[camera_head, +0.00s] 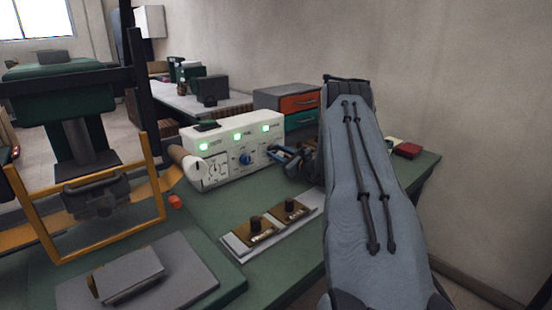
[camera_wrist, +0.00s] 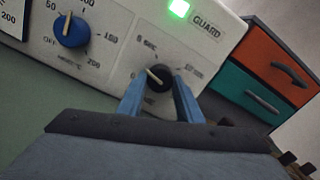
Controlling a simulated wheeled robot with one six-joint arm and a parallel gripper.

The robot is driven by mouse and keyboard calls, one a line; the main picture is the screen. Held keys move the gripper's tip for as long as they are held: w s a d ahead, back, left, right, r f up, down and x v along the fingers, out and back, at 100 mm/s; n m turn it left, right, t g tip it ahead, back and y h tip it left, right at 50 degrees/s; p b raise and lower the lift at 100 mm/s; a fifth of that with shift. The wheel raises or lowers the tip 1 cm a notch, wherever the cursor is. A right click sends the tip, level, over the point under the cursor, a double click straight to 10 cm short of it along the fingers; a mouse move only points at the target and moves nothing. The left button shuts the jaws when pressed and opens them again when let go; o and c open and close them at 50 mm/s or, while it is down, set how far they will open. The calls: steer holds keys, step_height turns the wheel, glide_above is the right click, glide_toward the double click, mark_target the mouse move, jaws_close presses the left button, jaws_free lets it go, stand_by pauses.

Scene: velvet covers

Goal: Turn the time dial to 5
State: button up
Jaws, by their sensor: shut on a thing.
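The white control box (camera_head: 230,152) stands on the green bench. In the wrist view, the time dial (camera_wrist: 157,74) is a small black knob with a pale pointer line on the box's front face. Its pointer is tilted to the upper left in the picture. Small scale markings sit above it and to its right, too blurred to read surely. My gripper (camera_wrist: 159,88) has its two blue fingers on either side of the dial, shut on it. In the head view my gripper (camera_head: 285,155) is at the right end of the box front, and the dial is hidden.
A blue dial (camera_wrist: 70,30) sits left of the time dial. A lit green lamp (camera_wrist: 179,8) marked GUARD is above. A drawer unit (camera_head: 287,103) with orange and teal fronts stands behind the box. A plate with two dark knobs (camera_head: 270,222) lies in front on the bench.

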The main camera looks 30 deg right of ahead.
steer(key=m+b, duration=0.2)
steer(key=m, duration=0.2)
steer(key=shift+f+m+b, duration=0.15)
steer(key=shift+m+b, duration=0.8)
steer(key=shift+m, duration=0.75)
steer(key=o, duration=1)
steer(key=shift+o, duration=0.2)
steer(key=shift+s, duration=0.15)
steer(key=s, duration=0.5)
steer(key=s+d+b, duration=0.1)
steer(key=s, duration=0.1)
steer(key=shift+s, duration=0.3)
